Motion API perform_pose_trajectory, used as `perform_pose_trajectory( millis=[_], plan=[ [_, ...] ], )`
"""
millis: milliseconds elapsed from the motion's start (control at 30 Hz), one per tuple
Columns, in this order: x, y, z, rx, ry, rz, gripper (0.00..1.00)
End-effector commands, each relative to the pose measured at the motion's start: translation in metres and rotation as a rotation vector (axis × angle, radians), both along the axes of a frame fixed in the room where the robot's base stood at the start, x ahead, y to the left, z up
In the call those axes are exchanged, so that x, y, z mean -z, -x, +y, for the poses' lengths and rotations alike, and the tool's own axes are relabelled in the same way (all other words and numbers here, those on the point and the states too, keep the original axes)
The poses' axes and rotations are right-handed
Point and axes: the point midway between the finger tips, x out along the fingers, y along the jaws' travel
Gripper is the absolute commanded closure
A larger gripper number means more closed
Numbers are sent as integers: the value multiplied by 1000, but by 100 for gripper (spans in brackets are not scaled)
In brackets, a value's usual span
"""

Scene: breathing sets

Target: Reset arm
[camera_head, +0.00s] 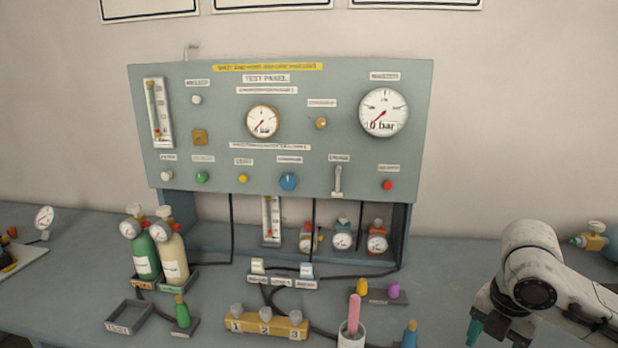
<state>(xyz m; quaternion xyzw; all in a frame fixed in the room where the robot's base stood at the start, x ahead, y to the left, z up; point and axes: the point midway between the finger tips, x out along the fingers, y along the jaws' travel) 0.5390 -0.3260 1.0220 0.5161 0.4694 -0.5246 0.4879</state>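My arm, white and grey, comes in from the right edge over the bench. My gripper (476,331) points down at the lower right, with a dark body and one teal finger showing. The other finger is hidden or out of frame, so whether it is open or shut does not show. No object is visible in it. It is to the right of the blue-topped item (410,334) and apart from it in the picture.
A grey-green test panel (226,115) with gauges and knobs stands at the back. Two cylinders (173,258), an empty tray (130,317), a yellow numbered block (266,322) and a white cup (351,337) holding a pink stick stand on the bench (450,262). Hoses cross the middle.

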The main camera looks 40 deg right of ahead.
Motion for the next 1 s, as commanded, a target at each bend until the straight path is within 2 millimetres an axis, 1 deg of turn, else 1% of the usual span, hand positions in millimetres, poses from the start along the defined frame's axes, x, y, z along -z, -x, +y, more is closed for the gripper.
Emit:
perform_pose_trajectory(
  millis=[33,167,367,567,667,767,800,900,1000],
  plan=[
    [-2,-9,3,-4,0,-20,38],
    [-7,-27,9,3,2,-64,38],
    [-17,-64,22,21,-1,-155,38],
    [-32,-113,47,62,-32,-287,38],
    [-42,-142,65,100,-68,-369,38],
    [-52,-174,91,161,-130,-461,38],
    [-55,-186,103,194,-164,-496,38],
    [-59,-211,132,294,-259,-566,38],
    [-55,-228,160,410,-358,-600,38]
  ],
)
